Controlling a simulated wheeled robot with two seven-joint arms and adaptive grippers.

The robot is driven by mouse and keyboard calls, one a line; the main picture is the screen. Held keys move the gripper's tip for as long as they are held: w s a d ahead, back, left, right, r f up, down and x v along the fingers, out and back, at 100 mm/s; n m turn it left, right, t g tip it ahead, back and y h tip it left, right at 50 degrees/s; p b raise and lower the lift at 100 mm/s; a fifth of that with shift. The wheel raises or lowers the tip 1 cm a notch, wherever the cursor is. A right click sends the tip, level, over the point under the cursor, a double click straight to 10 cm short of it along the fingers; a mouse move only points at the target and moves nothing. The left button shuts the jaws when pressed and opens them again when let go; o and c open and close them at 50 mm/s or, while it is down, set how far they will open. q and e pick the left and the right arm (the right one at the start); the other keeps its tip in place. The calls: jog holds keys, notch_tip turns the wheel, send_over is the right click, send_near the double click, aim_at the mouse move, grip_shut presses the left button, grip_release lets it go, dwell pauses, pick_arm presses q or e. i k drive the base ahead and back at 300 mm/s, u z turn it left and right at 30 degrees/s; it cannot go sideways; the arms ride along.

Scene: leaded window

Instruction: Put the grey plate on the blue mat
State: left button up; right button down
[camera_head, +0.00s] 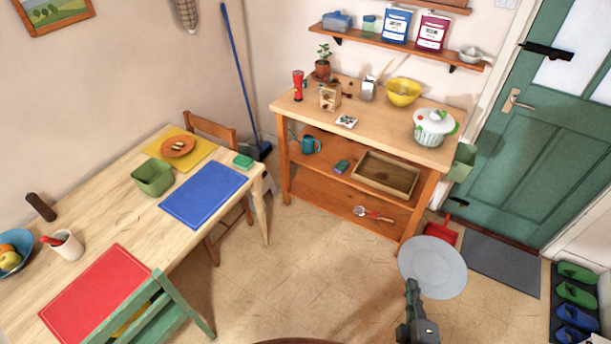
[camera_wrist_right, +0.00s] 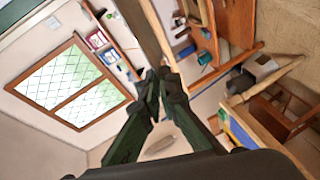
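The grey plate (camera_head: 433,267) is a round, flat disc over the floor at the lower right of the head view. My right gripper (camera_head: 412,287) is shut on the plate's near-left rim and holds it in the air, well to the right of the table. The gripper's fingers (camera_wrist_right: 160,80) come together in the right wrist view. The blue mat (camera_head: 205,194) lies flat and bare on the wooden table at the left, far from the plate. My left gripper is in neither view.
On the table (camera_head: 122,221), a green bowl (camera_head: 153,177) and green sponge (camera_head: 243,161) are near the blue mat. A yellow mat with an orange plate (camera_head: 178,146) lies behind, a red mat (camera_head: 95,295) in front. A workbench (camera_head: 380,131) stands behind. Open floor separates plate and table.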

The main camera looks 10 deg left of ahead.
aim_at(204, 191)
jog(key=u, duration=1.65)
jog(key=i, duration=1)
